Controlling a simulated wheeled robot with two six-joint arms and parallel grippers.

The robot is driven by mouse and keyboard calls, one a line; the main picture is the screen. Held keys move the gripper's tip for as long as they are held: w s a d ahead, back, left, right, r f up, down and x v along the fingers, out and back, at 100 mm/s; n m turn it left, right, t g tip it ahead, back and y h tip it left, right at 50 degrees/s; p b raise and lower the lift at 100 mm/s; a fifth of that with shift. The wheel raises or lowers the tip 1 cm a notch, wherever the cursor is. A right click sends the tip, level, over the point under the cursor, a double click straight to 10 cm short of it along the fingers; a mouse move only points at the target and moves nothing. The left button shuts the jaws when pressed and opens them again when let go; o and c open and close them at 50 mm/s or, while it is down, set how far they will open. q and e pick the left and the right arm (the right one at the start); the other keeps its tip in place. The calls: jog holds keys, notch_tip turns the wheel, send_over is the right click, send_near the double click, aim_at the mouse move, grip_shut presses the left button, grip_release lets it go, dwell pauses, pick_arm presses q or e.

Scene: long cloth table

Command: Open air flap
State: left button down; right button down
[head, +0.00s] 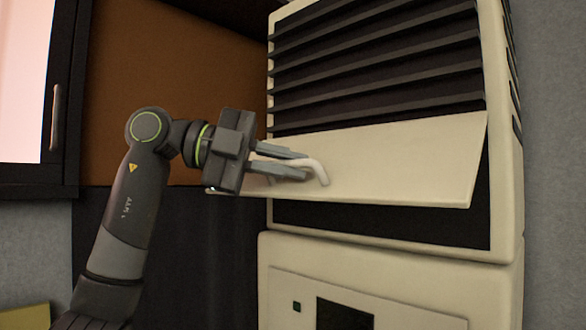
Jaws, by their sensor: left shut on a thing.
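The air flap (410,165) is a wide cream panel on the front of a cream cabinet unit (505,180). It tilts outward, with its lower edge standing away from the dark opening (400,222) below it. A curved pale handle (319,171) sticks out from the flap's left part. My left gripper (306,168) comes in from the left and is shut on the handle. The gripper body hides the flap's left end in part. My right gripper is not in view.
Dark louvre slats (380,60) fill the unit's front above the flap. A lower cream section (390,270) with a dark square recess is below. A dark-framed door with a handle (55,118) stands at the left. A grey wall (555,170) is at the right.

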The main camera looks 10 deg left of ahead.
pick_arm(q)
jog(key=shift+s+a+r, duration=0.15)
jog(key=shift+r, duration=0.45)
jog(key=c, duration=1.8)
grip_release()
jog(key=shift+o, duration=0.2)
jog(key=b+v, duration=0.2)
jog(key=v, duration=1.5)
jog(key=shift+a, duration=0.2)
